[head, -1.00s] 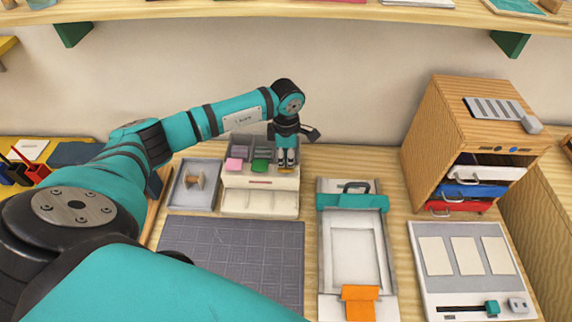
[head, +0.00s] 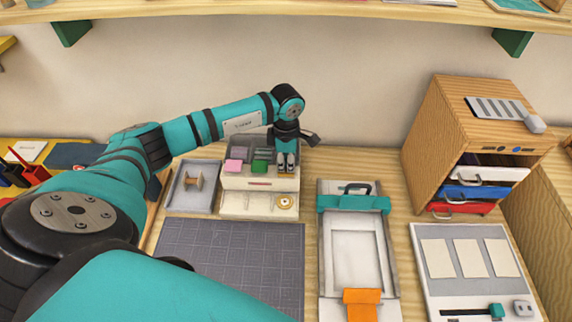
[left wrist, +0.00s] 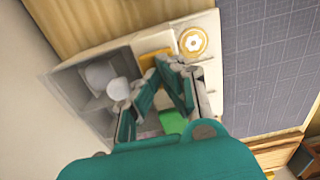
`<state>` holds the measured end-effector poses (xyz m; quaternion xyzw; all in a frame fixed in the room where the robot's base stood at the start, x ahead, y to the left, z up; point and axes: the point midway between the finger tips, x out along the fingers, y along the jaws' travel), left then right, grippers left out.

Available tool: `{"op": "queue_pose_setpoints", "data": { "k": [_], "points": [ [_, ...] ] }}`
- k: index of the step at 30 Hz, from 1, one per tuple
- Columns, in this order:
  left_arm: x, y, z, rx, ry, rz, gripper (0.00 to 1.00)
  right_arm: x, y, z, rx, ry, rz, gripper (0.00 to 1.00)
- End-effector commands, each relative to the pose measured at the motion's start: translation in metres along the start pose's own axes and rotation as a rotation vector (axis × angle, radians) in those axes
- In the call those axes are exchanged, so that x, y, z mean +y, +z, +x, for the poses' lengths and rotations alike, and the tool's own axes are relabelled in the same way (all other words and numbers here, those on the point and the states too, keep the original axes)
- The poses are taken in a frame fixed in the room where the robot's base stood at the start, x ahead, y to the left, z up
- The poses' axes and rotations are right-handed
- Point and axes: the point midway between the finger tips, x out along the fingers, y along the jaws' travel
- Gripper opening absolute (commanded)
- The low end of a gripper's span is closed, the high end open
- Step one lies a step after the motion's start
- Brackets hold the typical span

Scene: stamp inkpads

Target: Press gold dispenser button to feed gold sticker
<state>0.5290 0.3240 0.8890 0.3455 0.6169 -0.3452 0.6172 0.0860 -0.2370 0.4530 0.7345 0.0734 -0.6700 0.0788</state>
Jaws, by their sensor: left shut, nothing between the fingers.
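The sticker dispenser (head: 246,182) is a pale box at the back, with a pink button (head: 233,165) and a green button (head: 260,166) on top. The gold button (left wrist: 155,60) shows partly in the left wrist view beside my fingertips; in the head view my gripper hides it. My left gripper (head: 286,170) is shut and empty, pointing down at the dispenser's right end. I cannot tell whether it touches the button. A round gold sticker (head: 285,202) with a pale flower-like centre lies in the dispenser's right front tray; it also shows in the left wrist view (left wrist: 193,41). My right gripper is out of view.
A grey tray with a spool (head: 195,181) stands left of the dispenser. A dark gridded mat (head: 235,262) lies in front. A press frame with a teal bar (head: 352,203) and a wooden drawer cabinet (head: 432,140) stand to the right.

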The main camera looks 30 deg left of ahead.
Motion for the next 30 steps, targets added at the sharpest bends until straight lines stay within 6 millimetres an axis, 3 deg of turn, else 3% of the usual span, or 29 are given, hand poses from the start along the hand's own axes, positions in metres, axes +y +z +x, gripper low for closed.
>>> {"op": "queue_pose_setpoints", "data": {
  "k": [5,30],
  "points": [
    [0.0,0.0,-0.004,0.001,-0.001,0.0,0.0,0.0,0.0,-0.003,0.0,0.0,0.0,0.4],
    [0.0,0.0,-0.064,-0.001,0.001,0.001,0.0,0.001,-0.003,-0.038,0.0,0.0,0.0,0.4]
  ]
}}
